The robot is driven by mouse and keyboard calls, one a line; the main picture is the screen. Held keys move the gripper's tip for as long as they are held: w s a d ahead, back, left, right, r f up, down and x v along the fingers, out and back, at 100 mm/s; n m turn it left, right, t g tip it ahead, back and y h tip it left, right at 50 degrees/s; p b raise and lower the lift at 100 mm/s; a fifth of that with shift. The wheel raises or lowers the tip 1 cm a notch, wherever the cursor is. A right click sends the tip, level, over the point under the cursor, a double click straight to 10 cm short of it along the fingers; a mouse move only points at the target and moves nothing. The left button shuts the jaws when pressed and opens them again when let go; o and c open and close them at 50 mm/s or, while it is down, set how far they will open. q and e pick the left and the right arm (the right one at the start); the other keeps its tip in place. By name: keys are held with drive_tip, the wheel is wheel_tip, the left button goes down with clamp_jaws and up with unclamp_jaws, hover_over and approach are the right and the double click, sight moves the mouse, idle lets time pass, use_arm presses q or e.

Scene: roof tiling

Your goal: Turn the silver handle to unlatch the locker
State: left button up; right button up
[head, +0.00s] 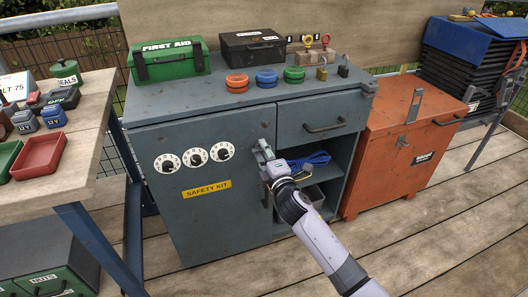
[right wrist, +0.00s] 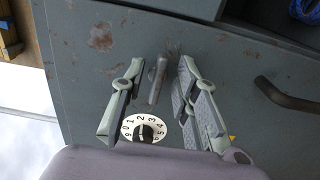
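The grey locker door (head: 219,222) carries a yellow SAFETY KIT label and appears shut. The silver handle (right wrist: 158,80) is a short bar between the two fingers of my right gripper (right wrist: 155,85) in the right wrist view. The fingers are open on either side of it, with a visible gap to the left finger; I cannot tell whether the right finger touches it. In the head view my right gripper (head: 262,152) is at the door's upper right edge and mostly hides the handle. My left gripper is not in view.
Several white number dials (head: 194,157) sit left of the handle; one dial (right wrist: 144,130) shows near the gripper. A dark door pull (right wrist: 285,95) lies beside the right finger.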

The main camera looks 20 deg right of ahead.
drive_tip(key=s, duration=1.2)
drive_tip(key=shift+d, duration=0.2)
